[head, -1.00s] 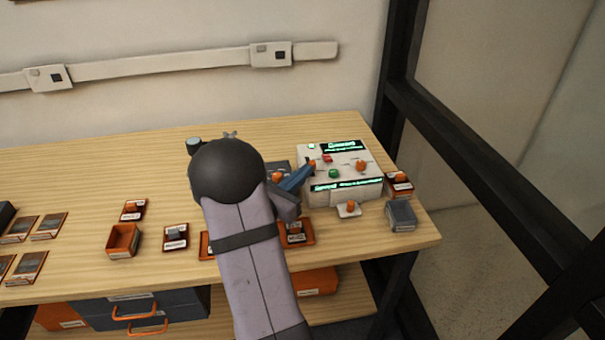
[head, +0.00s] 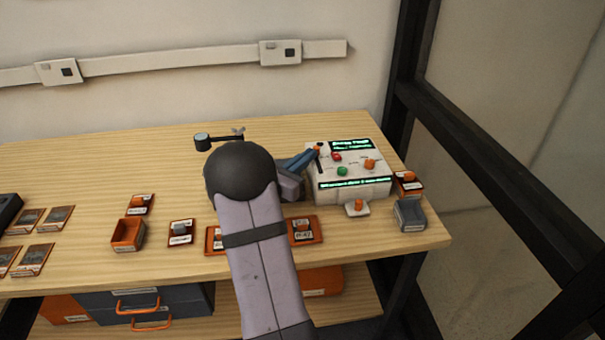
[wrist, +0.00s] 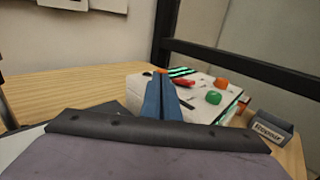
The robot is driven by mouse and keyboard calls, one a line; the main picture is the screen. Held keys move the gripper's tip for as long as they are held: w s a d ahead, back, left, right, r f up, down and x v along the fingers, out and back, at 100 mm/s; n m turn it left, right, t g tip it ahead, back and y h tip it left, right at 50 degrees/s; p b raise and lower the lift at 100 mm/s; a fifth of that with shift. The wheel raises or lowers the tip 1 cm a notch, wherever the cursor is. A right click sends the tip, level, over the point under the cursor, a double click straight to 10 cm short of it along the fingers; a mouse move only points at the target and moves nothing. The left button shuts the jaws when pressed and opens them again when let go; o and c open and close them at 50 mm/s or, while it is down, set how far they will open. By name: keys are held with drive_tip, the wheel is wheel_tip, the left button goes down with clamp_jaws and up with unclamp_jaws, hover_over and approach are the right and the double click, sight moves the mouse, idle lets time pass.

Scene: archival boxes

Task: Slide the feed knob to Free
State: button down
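The white machine (head: 350,192) stands at the right of the bench, with two lit green displays. An orange knob (head: 318,147), apparently the feed knob, is at the far end of a dark slot (head: 319,163) on the left of its top. The slot's labels are too small to read. My gripper (head: 315,153) reaches in from the left with its blue fingers together, tips at the knob. In the wrist view the fingers (wrist: 161,82) lie side by side, and a bit of the orange knob (wrist: 162,71) shows just past them. Whether they touch it is unclear.
A red button (head: 337,157), a green button (head: 342,171) and an orange dial (head: 369,164) are close by on the machine top. A grey box (head: 409,215) stands to its right. Orange trays (head: 128,234) with cards lie along the front; the back left bench is clear.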

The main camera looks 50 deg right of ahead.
drive_tip(key=a+b, duration=0.1)
drive_tip(key=a, duration=1.3)
